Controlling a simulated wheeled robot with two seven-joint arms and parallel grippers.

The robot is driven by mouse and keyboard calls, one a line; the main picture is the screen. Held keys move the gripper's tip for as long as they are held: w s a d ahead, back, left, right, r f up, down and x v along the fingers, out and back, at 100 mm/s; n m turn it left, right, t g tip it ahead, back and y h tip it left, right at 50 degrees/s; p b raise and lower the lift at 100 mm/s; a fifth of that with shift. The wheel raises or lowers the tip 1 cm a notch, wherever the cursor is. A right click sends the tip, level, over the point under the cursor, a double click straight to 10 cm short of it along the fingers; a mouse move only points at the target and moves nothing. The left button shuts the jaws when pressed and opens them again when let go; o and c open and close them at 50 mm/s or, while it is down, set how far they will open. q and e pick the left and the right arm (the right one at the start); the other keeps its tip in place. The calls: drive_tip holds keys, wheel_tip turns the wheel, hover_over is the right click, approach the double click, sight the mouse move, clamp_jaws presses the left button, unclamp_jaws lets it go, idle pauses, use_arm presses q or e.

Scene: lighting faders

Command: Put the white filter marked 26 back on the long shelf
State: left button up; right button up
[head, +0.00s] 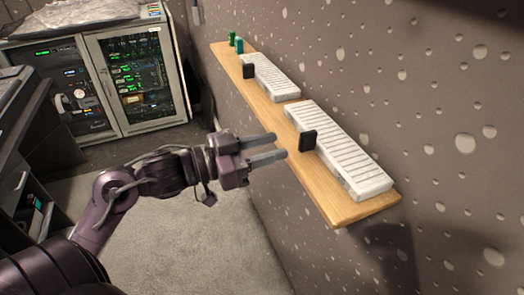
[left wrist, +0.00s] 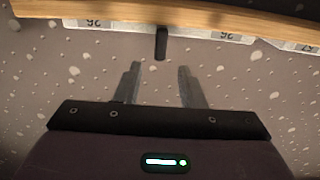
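A wooden long shelf (head: 357,207) runs along the right wall. Two white ribbed slabs lie on it, a near one (head: 340,150) and a far one (head: 270,76). No number is readable on them in the head view. My right gripper is out of view.
Green (head: 231,38) and teal (head: 239,45) small objects stand at the far end. A rack cabinet (head: 135,80) is behind; the carpet is clear.

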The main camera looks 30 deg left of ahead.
use_arm(q)
drive_tip(key=shift+s+a, duration=0.4)
drive_tip(key=shift+s, duration=0.1)
drive_tip(key=w+a+f+n+t+y, duration=0.1)
drive_tip(key=w+a+f+n+y, duration=0.15)
drive_tip(key=a+f, duration=0.4)
drive_tip(key=w+a+f+n+y, duration=0.2)
drive_tip(key=w+a+f+n, duration=0.15)
drive_tip(key=f, duration=0.55)
wheel_tip(320, 180, down, 25)
drive_tip(key=s+a+n+g+y, duration=0.1)
drive_tip(key=s+n+g+y, duration=0.1)
drive_tip(key=n+g+y, duration=0.15)
drive_tip(key=s+d+f+g+y, duration=0.1)
drive_tip(key=s+f, duration=0.3)
drive_tip(key=f, duration=0.3)
drive_tip(key=s+d+f+g+y, duration=0.1)
drive_tip(key=s+d+f+g, duration=0.1)
drive_tip(key=s+f, duration=0.35)
drive_tip(key=s+d+f+m+g, duration=0.2)
drive_tip(key=s+d+f+g, duration=0.1)
drive_tip(key=s+f, duration=0.7)
drive_tip(key=s+d+f+m+g+y, duration=0.1)
drive_tip(key=s+d+f+g, duration=0.3)
drive_tip(key=s+f, duration=0.6)
drive_tip(key=s+m, duration=0.1)
drive_tip(key=s, duration=0.6)
drive_tip(key=shift+d+g, duration=0.3)
drive_tip(key=shift+g, duration=0.05)
